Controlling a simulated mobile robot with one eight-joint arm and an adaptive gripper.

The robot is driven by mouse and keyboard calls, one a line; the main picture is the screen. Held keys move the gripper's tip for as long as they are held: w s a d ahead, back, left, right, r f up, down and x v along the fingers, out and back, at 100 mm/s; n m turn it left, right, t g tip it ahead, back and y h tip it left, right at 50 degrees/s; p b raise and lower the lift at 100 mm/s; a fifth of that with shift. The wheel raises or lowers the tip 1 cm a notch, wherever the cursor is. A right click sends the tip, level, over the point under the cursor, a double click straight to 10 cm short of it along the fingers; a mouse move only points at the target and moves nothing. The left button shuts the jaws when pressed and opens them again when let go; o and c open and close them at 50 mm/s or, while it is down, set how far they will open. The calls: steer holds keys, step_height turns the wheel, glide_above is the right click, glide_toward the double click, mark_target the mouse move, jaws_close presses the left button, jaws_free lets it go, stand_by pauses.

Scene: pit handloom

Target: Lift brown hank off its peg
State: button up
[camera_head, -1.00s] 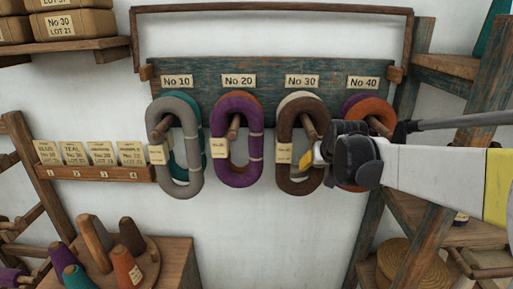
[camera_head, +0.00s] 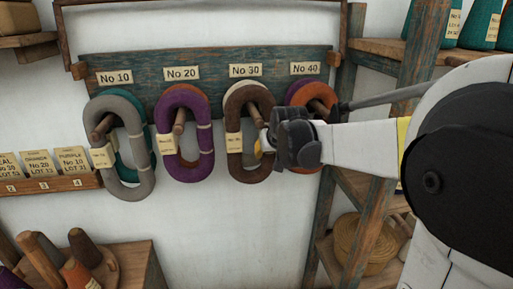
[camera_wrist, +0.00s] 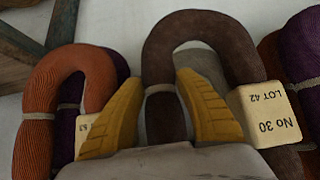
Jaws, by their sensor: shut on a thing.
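The brown hank (camera_head: 234,112) hangs as an upright loop under the No 30 label (camera_head: 245,71), with its wooden peg (camera_head: 255,116) through the loop. A paler hank shows behind it. My gripper (camera_head: 265,142) reaches in from the right, at the loop's right strand. In the wrist view the brown hank (camera_wrist: 165,118) stands between the two yellow fingers of my gripper (camera_wrist: 163,92), which are shut on one strand. Its No 30 LOT 42 tag (camera_wrist: 267,115) hangs beside the right finger. The peg is not clear in the wrist view.
A purple hank (camera_head: 205,160) hangs left of the brown one, and an orange hank (camera_head: 318,97) close on its right, partly behind my gripper. A grey hank (camera_head: 140,150) is farther left. A wooden shelf frame (camera_head: 325,215) stands at right. The wall below is clear.

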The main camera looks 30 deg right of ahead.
steer(key=shift+r, duration=0.3)
steer(key=s+a, duration=0.2)
steer(key=s, duration=0.6)
steer(key=s+a+p, duration=0.1)
steer(key=s+a, duration=0.2)
steer(key=s, duration=0.6)
steer(key=shift+s+r, duration=0.2)
steer(key=shift+r, duration=0.2)
steer(key=shift+r+p, duration=0.15)
steer(key=shift+p, duration=0.15)
